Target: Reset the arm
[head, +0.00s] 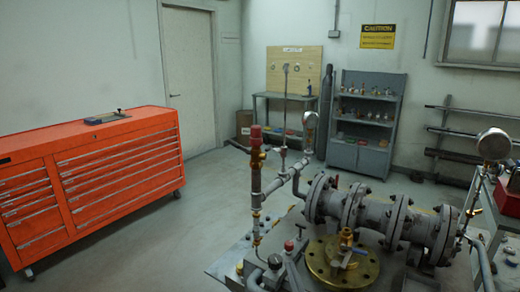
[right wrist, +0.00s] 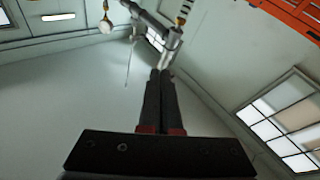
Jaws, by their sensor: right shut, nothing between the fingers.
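My right gripper (right wrist: 160,74) shows in the right wrist view. Its two dark fingers lie side by side, shut and empty, with red parts at their base. Grey pipework (right wrist: 172,42) appears beyond the fingertips; I cannot tell how far away it is. In the head view I cannot make out the right gripper clearly among the pipes. My left gripper is in neither view.
A flanged pipe assembly (head: 352,208) stands at the lower right, with a brass flange (head: 338,264), a red-topped vertical fitting (head: 256,165) and a gauge (head: 494,144). An orange tool chest (head: 118,172) stands left. Open floor (head: 206,205) lies between.

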